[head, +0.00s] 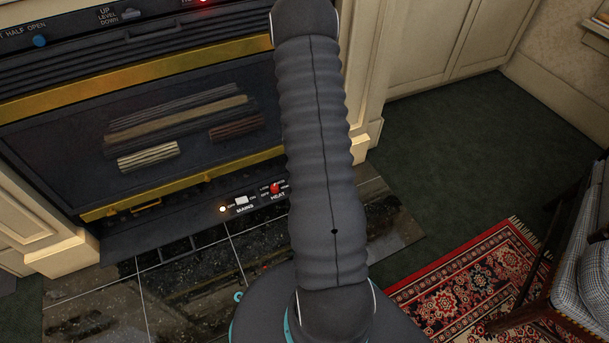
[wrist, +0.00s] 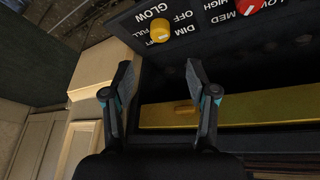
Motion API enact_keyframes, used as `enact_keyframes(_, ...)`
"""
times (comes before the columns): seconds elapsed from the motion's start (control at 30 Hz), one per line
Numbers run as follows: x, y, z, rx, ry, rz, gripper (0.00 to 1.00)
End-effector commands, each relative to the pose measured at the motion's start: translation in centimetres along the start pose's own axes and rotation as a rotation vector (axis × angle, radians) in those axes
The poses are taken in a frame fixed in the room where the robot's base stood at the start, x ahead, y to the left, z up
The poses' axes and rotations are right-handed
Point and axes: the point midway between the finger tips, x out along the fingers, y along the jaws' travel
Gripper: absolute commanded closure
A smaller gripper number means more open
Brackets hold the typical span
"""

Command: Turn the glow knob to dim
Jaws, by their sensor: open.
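The yellow glow knob (wrist: 160,31) is on a dark control panel, near the top of the wrist view. The panel lettering is rotated there; GLOW, OFF, FULL and DIM stand around the knob. I cannot tell clearly which mark the knob points at. My gripper (wrist: 158,72) is open and empty, its two fingers spread, with the knob beyond the gap between the fingertips and apart from them. In the head view my arm covers the part of the panel where the glow knob would show, and my gripper is out of sight.
A red heat knob (wrist: 248,7) sits beside the glow knob, and also shows in the head view (head: 275,188). A white mains switch (head: 241,200) is left of it. A brass-coloured bar (wrist: 240,108) runs across the fireplace front. A patterned rug (head: 465,285) lies right.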

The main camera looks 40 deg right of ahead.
Motion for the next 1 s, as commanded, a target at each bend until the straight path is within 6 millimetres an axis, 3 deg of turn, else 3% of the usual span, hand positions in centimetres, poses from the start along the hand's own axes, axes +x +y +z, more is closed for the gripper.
enact_keyframes(0.03, 1.4, 0.0, 0.2, 0.000, -0.001, 0.000, 0.42)
enact_keyframes(0.2, 4.6, -0.1, 0.2, -0.001, -0.001, 0.000, 0.42)
enact_keyframes(0.5, 8.9, -0.1, 0.1, -0.002, 0.001, 0.000, 0.42)
enact_keyframes(0.7, 10.0, -0.1, 0.0, -0.002, 0.002, 0.002, 0.42)
enact_keyframes(1.0, 10.1, -0.1, 0.0, -0.003, 0.002, 0.005, 0.45)
